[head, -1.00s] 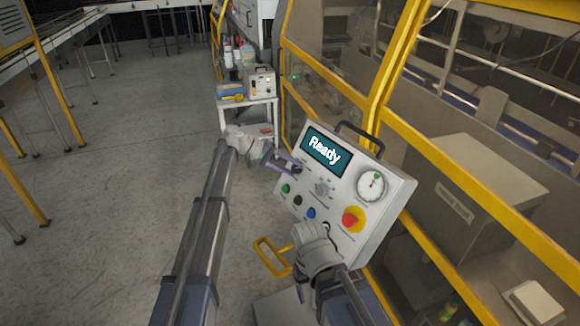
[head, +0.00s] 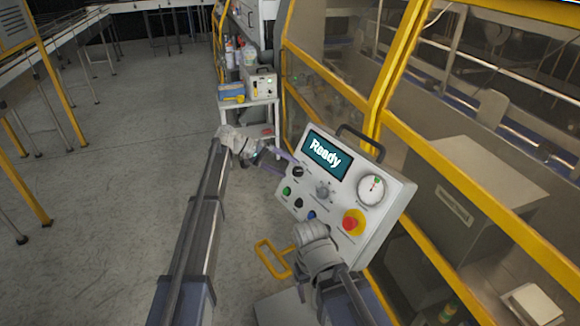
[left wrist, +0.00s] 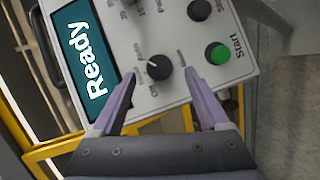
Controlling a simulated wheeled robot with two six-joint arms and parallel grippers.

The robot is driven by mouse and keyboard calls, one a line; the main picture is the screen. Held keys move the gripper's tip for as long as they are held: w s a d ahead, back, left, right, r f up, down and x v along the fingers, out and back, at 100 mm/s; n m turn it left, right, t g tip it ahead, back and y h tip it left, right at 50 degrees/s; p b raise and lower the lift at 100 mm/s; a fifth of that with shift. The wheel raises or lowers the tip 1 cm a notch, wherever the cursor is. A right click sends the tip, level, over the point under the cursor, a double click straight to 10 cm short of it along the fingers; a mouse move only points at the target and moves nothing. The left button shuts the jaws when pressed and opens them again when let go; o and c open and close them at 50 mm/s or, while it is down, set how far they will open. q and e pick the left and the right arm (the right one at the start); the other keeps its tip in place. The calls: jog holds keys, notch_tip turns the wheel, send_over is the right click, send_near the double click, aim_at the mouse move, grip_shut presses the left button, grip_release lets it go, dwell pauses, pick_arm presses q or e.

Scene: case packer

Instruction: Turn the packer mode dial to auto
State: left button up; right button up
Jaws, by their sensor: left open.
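A black dial (head: 297,171) is on the sloped grey control panel (head: 350,252), below and left of its screen. In the left wrist view the same dial (left wrist: 158,67) has a small white mark pointing left. Small labels ring it, too blurred to read surely. My left gripper (head: 279,162) is open just left of the dial. In the left wrist view its fingers (left wrist: 158,82) are apart on either side of the dial's near edge, and nothing is held. My right gripper (head: 312,236) is at the panel's lower edge, seen from behind; its fingertips are hidden.
The screen (head: 327,156) reads "Ready". A yellow-framed enclosure stands behind. Open floor is at left.

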pick_arm(q)
jog(key=p+v, duration=0.2)
jog(key=v, duration=0.3)
